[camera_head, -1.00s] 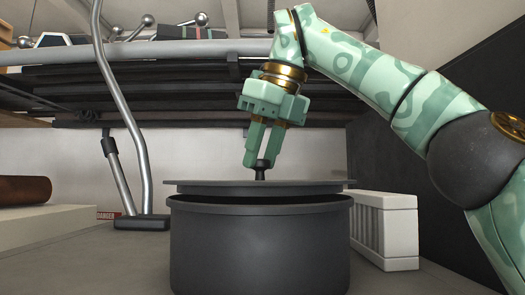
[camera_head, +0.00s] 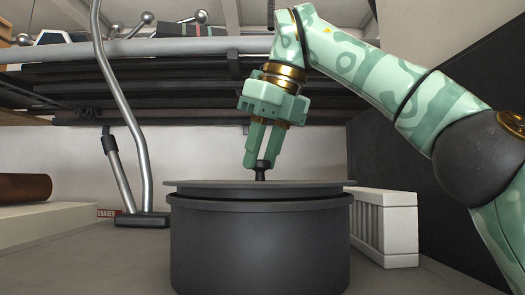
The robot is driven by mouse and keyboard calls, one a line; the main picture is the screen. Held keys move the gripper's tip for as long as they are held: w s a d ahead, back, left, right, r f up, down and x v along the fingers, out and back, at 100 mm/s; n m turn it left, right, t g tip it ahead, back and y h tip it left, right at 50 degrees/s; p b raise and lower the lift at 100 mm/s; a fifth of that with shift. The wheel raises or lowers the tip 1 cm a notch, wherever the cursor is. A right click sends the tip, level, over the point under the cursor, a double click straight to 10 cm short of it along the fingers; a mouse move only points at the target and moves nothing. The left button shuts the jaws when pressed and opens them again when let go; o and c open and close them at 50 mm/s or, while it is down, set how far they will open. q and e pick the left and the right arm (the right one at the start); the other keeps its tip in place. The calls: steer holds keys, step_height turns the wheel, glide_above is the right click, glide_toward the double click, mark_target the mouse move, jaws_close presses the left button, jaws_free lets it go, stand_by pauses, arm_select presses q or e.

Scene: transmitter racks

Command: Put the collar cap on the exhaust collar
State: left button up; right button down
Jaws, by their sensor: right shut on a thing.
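The exhaust collar (camera_head: 260,250) is a wide dark grey cylinder standing in the middle foreground. The collar cap (camera_head: 215,187) is a flat dark disc with a small black knob (camera_head: 260,171) on top. My right gripper (camera_head: 260,163) points down from above and is shut on the cap's knob. My left gripper is not in view.
A white ribbed block (camera_head: 388,228) stands close to the right of the collar. A bent metal tube (camera_head: 140,160) on a dark foot stands to the left. A brown cylinder (camera_head: 24,187) lies on a pale ledge at far left. Dark bars (camera_head: 180,95) run across behind my gripper.

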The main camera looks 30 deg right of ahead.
steer(key=shift+f+b, duration=0.3)
steer(key=shift+f, duration=0.2)
stand_by(0.3)
stand_by(0.4)
steer(key=c, duration=1)
jaws_free()
